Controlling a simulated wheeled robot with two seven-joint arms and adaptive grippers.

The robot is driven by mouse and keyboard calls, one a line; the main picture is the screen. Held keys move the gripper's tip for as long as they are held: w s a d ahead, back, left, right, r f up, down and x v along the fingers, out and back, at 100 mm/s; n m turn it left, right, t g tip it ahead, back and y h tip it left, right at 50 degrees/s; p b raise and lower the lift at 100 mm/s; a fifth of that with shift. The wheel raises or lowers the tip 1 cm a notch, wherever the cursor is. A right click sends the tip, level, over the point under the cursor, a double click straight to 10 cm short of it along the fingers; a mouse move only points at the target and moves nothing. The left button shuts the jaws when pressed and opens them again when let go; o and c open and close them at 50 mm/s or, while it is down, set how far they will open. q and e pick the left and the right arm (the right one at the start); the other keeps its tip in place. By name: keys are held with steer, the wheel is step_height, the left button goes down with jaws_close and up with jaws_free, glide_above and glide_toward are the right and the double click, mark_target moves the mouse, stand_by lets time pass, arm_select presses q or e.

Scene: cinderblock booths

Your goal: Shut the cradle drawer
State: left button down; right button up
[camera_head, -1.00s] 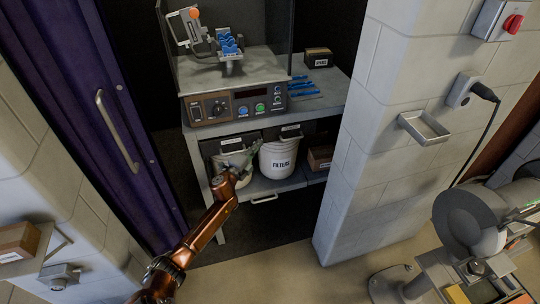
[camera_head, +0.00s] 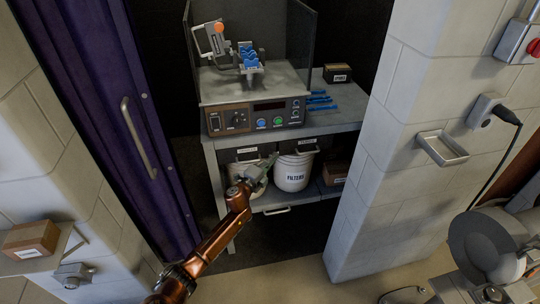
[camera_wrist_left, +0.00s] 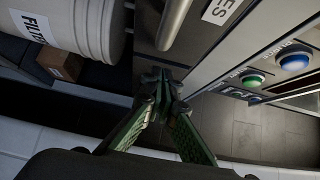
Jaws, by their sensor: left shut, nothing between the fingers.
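Two labelled drawers sit side by side under the bench top in the head view. The left drawer's label (camera_head: 247,150) is too small to read, and I cannot tell whether it is the cradle drawer. My left gripper (camera_head: 272,160) is shut and empty, in front of that drawer's right part and the bins below. In the left wrist view the closed fingertips (camera_wrist_left: 162,82) are close to a drawer front (camera_wrist_left: 185,45) with a grey bar handle (camera_wrist_left: 175,20) and a label ending in "ES". I cannot tell contact or how far the drawer stands out. My right gripper is not in view.
A control box (camera_head: 225,122) stands on the bench. A white FILTERS bin (camera_head: 293,172), another white bin and a brown box (camera_head: 335,173) stand on the shelf below. A purple door (camera_head: 115,110) is at left and a block wall (camera_head: 390,170) at right.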

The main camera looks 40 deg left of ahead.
arm_select(q)
steer(key=s+d+p, duration=0.2)
steer(key=s+d, duration=0.1)
steer(key=s, duration=0.8)
steer(key=shift+d, duration=0.15)
steer(key=shift+f, duration=0.1)
